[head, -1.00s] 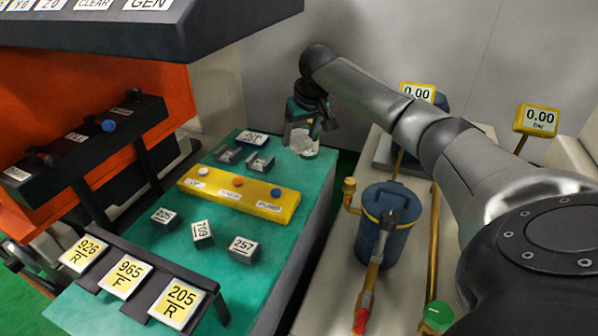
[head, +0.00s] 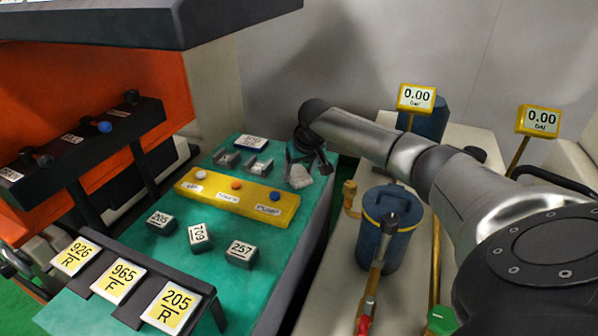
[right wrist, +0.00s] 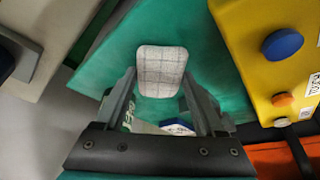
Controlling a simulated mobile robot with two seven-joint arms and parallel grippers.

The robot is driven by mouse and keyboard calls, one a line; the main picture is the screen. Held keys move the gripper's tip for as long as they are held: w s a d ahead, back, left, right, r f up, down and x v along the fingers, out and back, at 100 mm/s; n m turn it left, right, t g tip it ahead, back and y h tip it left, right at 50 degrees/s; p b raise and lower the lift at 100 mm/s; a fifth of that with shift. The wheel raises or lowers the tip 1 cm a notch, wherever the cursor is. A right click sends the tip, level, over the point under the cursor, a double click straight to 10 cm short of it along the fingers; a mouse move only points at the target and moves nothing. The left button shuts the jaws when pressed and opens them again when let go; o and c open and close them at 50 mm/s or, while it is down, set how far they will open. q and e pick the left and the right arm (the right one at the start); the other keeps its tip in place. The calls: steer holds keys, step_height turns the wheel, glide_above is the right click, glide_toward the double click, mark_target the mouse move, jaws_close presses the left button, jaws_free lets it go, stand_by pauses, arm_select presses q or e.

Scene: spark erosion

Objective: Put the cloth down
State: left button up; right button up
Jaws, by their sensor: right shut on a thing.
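The cloth (head: 299,178) is a small pale grey, checked pad at the far right part of the green bench top (head: 130,217). In the right wrist view the cloth (right wrist: 162,68) shows between my finger ends, with green surface behind it. My right gripper (head: 306,163) is shut on the cloth and points down over the bench, near its right edge. It also shows in the right wrist view (right wrist: 161,90). I cannot tell whether the cloth touches the bench top. My left gripper is not in view.
A yellow button box (head: 237,199) stands left of the cloth, with small metal blocks (head: 258,167) behind it. Several labelled blocks (head: 199,236) sit nearer. A blue canister (head: 391,236) and gauges (head: 416,98) stand on the right. The bench's right edge is close to the cloth.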

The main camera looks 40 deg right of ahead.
steer(key=shift+f, duration=0.1)
steer(key=o, duration=1.2)
steer(key=shift+c, duration=0.2)
steer(key=shift+r, duration=0.2)
steer(key=p+v, duration=0.2)
steer(key=v, duration=1)
steer(key=shift+p, duration=0.35)
steer(key=shift+w, duration=0.1)
